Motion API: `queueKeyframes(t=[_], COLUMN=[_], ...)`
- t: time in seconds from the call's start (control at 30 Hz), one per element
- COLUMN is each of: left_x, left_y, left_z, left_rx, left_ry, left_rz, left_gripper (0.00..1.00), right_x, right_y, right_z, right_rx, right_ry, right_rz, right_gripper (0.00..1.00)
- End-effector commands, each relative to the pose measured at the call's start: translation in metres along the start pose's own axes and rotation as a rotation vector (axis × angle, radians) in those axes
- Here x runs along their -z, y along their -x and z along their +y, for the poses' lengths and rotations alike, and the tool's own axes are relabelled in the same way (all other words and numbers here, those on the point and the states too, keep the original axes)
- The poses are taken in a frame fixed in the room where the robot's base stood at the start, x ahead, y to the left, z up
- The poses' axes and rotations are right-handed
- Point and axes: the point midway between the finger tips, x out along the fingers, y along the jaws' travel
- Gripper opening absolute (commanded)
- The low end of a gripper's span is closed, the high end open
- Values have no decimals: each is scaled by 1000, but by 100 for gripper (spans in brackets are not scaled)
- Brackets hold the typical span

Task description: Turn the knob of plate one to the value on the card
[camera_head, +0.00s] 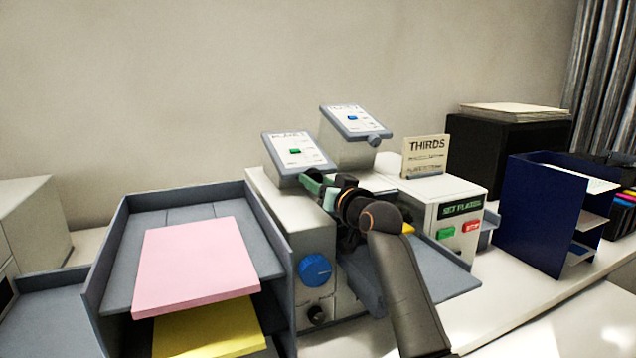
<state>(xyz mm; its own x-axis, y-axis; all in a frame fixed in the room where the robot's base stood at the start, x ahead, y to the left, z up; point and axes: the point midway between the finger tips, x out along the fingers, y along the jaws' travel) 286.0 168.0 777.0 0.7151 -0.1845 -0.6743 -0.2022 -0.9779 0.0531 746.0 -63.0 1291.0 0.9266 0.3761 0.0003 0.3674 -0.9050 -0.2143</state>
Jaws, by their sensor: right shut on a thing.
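Two tilted grey plates with white labelled faces stand on the machine. The nearer left plate (298,153) has a small green display. The farther plate (355,122) has a blue display and a grey knob (374,140) at its lower right corner. My right gripper (322,190) is at the lower right corner of the nearer plate, shut on what appears to be its knob, which the gripper hides. A cream card (426,157) headed "THIRDS" stands upright to the right; its smaller lines are too small to read. My left gripper is not in view.
The machine (290,215) has a blue dial (315,270) and a black knob (317,315) below my right gripper. A white box (462,228) with green and red buttons stands right. A grey tray (115,250) holds pink and yellow sheets. A blue rack (530,215) stands farther right.

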Motion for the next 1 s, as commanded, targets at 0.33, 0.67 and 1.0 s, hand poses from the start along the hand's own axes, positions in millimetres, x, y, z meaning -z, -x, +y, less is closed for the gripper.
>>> queueKeyframes(t=[0.33,0.67,1.0], left_x=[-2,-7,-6], left_y=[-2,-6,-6], left_z=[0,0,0], left_rx=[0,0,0], left_ry=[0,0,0], left_rz=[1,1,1], left_gripper=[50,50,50], right_x=[-3,-2,-2], right_y=[0,0,0], right_z=[3,3,3], right_rx=[101,157,155], right_ry=[-306,-471,-468], right_rz=[-2,-2,-2], right_gripper=[0,0,63])
